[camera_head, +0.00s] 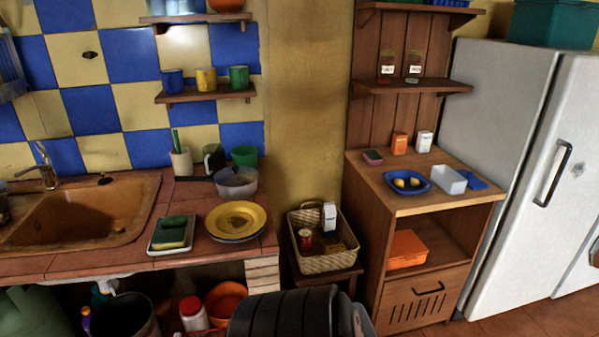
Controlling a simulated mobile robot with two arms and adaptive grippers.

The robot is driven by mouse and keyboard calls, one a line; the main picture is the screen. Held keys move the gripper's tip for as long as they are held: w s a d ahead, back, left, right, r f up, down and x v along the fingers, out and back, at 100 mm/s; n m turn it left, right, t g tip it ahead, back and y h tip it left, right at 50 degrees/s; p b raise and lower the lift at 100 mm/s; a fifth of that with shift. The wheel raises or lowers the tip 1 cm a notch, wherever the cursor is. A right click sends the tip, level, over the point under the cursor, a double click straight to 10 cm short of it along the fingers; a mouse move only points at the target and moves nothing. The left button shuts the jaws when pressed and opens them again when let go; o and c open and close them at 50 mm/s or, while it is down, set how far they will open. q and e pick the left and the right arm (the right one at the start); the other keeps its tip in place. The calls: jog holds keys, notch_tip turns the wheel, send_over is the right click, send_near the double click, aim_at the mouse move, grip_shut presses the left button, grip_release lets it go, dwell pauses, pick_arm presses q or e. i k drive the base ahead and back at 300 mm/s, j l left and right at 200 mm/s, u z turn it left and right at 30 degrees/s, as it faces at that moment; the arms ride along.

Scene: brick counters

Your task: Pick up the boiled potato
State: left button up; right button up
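Two small yellowish lumps that look like boiled potatoes, one on the left (399,183) and one on the right (414,182), lie close together on a blue plate (384,177). The plate sits on top of the wooden cabinet (442,205) right of the middle. The lumps are small in this view, so their exact kind is hard to tell. Neither of my grippers is in view.
A white container (449,180) and a blue lid-like item (474,180) sit right of the plate. Orange (399,143) and white (424,142) cartons stand behind it. A fridge (500,120) stands at right. A wicker basket (325,262) is left of the cabinet.

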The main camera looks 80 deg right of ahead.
aim_at(414, 182)
jog(key=z, duration=3.5)
jog(key=i+l+u, duration=0.25)
jog(key=u, duration=0.2)
jog(key=i+l+u, duration=0.15)
jog(key=l+u, duration=0.3)
jog(key=l, duration=0.1)
